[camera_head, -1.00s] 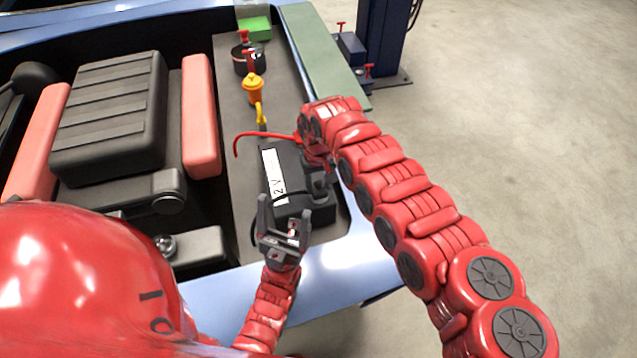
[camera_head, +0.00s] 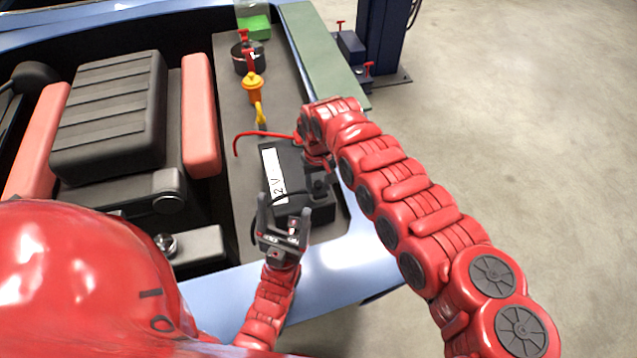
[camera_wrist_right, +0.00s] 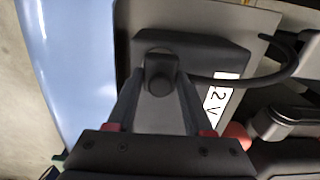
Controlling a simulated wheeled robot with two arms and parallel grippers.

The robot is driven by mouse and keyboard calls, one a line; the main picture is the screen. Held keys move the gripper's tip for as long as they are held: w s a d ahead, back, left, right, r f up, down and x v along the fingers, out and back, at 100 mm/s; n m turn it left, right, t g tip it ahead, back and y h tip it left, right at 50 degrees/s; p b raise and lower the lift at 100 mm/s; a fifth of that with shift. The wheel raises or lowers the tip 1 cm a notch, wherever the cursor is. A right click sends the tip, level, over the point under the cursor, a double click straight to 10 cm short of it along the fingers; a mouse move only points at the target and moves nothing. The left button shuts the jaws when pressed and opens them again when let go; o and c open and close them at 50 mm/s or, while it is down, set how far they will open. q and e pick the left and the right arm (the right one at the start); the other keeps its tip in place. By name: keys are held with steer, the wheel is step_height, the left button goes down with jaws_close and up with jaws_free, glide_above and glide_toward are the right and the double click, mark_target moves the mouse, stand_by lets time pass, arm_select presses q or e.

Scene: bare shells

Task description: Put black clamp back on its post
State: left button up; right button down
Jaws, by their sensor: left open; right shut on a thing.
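The black battery (camera_head: 285,154) with a white "12 V" label (camera_head: 273,176) sits in the car's side bay. My right gripper (camera_head: 319,190) is over its near right part. In the right wrist view, my right gripper (camera_wrist_right: 160,98) is shut on the black clamp (camera_wrist_right: 160,75), a dark rounded piece between the fingertips. A black cable (camera_wrist_right: 278,72) curves away from it to the right. The black post is hidden, so I cannot tell whether the clamp is around it. My left gripper (camera_head: 284,216) is open and empty near the battery's front edge.
A red cable (camera_head: 258,135) arches behind the battery. A black seat (camera_head: 110,115) is at the left. The grey floor (camera_head: 510,130) at the right is clear.

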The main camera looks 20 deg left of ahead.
steer(key=shift+f+b, duration=0.2)
steer(key=shift+b, duration=0.2)
stand_by(1.0)
stand_by(0.4)
jaws_free()
steer(key=shift+r, duration=0.15)
steer(key=shift+r+p, duration=1)
steer(key=shift+r, duration=0.35)
steer(key=shift+r+p, duration=1.1)
steer(key=shift+r, duration=0.95)
